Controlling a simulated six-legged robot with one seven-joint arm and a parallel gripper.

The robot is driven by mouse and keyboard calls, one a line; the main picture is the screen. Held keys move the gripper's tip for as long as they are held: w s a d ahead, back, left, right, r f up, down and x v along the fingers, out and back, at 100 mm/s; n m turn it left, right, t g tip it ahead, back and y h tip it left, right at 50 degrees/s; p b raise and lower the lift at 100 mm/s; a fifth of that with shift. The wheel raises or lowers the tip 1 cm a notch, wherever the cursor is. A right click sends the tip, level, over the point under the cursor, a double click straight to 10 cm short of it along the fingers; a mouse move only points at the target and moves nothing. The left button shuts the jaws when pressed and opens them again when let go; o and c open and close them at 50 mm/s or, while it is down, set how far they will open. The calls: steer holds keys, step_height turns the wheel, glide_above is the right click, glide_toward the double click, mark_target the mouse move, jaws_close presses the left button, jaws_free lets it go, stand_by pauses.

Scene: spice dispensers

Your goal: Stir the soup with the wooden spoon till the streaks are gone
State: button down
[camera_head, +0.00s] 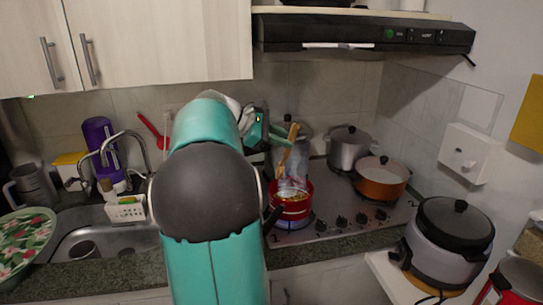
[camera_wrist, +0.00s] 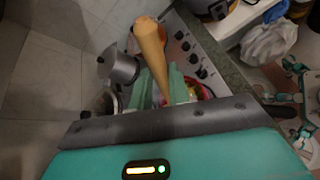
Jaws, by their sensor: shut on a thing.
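A red pot (camera_head: 291,208) stands on the front left of the stove. Yellowish soup (camera_head: 291,196) shows inside it, and pale haze hangs over it. I cannot make out streaks at this size. My gripper (camera_head: 285,140) is above the pot and shut on the wooden spoon (camera_head: 283,160), which slants down toward the pot. I cannot tell how deep its lower end sits. In the wrist view the spoon's thick handle (camera_wrist: 151,48) stands up between the teal fingers of my gripper (camera_wrist: 160,88). The red pot (camera_wrist: 206,92) shows partly behind them.
An orange pot (camera_head: 382,187) and a grey pot (camera_head: 348,152), both lidded, stand to the right on the stove (camera_head: 325,222). A range hood (camera_head: 362,33) hangs above. A sink (camera_head: 105,240) lies left, and a rice cooker (camera_head: 446,262) stands at lower right.

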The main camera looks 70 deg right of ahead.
steer(key=s+d, duration=0.1)
steer(key=d, duration=0.1)
steer(key=shift+s+d+g, duration=0.3)
steer(key=shift+s+d, duration=0.05)
steer(key=shift+s+a+r+h, duration=0.15)
steer(key=shift+s+h, duration=0.05)
steer(key=shift+h, duration=0.1)
steer(key=shift+w+a, duration=0.15)
steer(key=shift+a, duration=0.35)
steer(key=shift+f, duration=0.25)
steer(key=shift+s+a+f, duration=0.4)
steer(key=shift+s+a, duration=0.05)
steer(key=shift+a, duration=0.2)
step_height(320, 180, down, 10)
steer(key=w+d, duration=0.1)
steer(key=d, duration=0.1)
steer(key=shift+r, duration=0.1)
